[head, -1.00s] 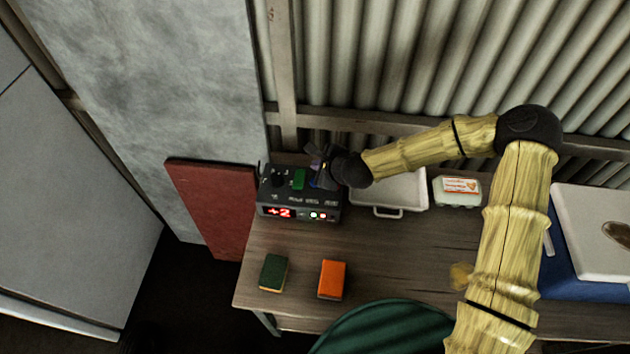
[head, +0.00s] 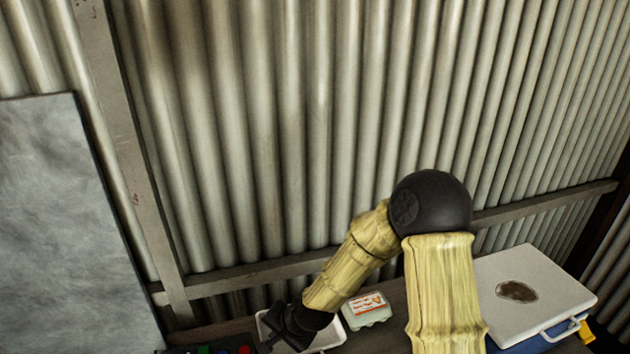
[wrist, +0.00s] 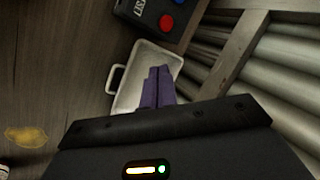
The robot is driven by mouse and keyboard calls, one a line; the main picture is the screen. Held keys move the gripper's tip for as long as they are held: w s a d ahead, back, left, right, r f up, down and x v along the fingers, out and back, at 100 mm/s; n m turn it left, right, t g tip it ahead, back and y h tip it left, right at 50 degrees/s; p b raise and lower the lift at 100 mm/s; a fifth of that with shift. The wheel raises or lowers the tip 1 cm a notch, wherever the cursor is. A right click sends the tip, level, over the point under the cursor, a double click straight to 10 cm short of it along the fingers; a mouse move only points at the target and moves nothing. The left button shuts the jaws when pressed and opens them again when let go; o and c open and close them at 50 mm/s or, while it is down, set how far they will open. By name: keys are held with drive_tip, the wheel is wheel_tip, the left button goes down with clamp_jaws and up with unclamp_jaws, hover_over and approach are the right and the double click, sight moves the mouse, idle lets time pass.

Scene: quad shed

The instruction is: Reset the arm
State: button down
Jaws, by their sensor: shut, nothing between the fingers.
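My gripper (wrist: 157,88) shows in the wrist view with its two purple fingers together and nothing between them. It is over the white tray (wrist: 140,62) with a handle. In the head view my gripper (head: 284,334) is dark and low in the picture, in front of the same tray (head: 327,338). My arm is bent, with its black elbow high in front of the corrugated wall. The fingertips are hard to make out in the head view.
A dark control box with red and blue buttons (wrist: 150,14) stands beside the tray. An egg carton (head: 366,310) is right of the tray. A white-lidded cooler (head: 530,290) is further right. A yellow stain (wrist: 26,135) marks the table. Corrugated wall (head: 290,120) stands behind.

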drive_tip(key=s+d+r+n+h, duration=0.1)
drive_tip(key=s+d+r+n, duration=0.1)
drive_tip(key=d, duration=0.6)
drive_tip(key=s+d+r+n+h, duration=0.2)
drive_tip(key=s+d+r, duration=0.3)
drive_tip(key=d, duration=0.3)
drive_tip(key=s+d+r+n+g+h, duration=0.1)
drive_tip(key=s+d+r, duration=0.3)
drive_tip(key=d, duration=0.4)
drive_tip(key=shift+s+d+r+n+h, duration=0.15)
drive_tip(key=shift+r+n+h, duration=0.25)
drive_tip(key=shift+r+h, duration=0.15)
